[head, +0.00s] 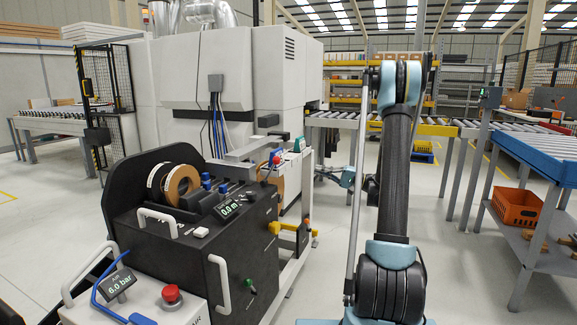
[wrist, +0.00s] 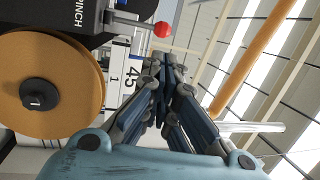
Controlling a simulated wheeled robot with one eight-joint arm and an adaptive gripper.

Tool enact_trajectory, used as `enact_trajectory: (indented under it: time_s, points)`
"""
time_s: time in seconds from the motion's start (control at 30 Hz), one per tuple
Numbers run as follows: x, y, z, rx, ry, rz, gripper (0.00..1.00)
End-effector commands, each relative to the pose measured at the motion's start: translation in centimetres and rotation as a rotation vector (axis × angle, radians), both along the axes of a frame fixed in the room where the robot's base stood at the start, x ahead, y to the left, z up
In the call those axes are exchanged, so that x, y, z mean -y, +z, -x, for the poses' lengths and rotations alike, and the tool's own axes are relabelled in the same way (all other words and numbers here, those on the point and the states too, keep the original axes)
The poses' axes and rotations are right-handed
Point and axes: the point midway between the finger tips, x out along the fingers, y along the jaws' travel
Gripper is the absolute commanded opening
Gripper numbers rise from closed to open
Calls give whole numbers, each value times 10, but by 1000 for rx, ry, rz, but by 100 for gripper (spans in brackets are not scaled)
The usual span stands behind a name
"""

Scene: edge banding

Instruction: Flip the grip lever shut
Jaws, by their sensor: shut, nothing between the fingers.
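My gripper (wrist: 163,62) is shut and empty in the wrist view, its fingertips together. In the head view the gripper (head: 321,175) is small, to the right of the black machine cart. A lever with a red ball knob (wrist: 161,29) projects beside a dark block lettered "PINCH" in the wrist view, just beyond the fingertips. A red knob (head: 276,160) also shows on top of the cart in the head view. I cannot tell for certain that this is the grip lever. Contact between fingers and knob is not clear.
A tan band roll (wrist: 88,60) lies left of my fingers in the wrist view, with a white plate marked "45" (wrist: 132,76) between. The cart (head: 190,255) carries another roll (head: 183,186). A roller conveyor (head: 545,150) stands right. Open floor lies around my arm.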

Motion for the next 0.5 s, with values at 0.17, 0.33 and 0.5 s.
enact_trajectory:
  time_s: [0.17,0.33,0.5]
  points:
    - [0,0,0,0,0,1,0]
    - [-8,2,-1,0,2,2,0]
    - [-32,6,-4,-1,3,2,0]
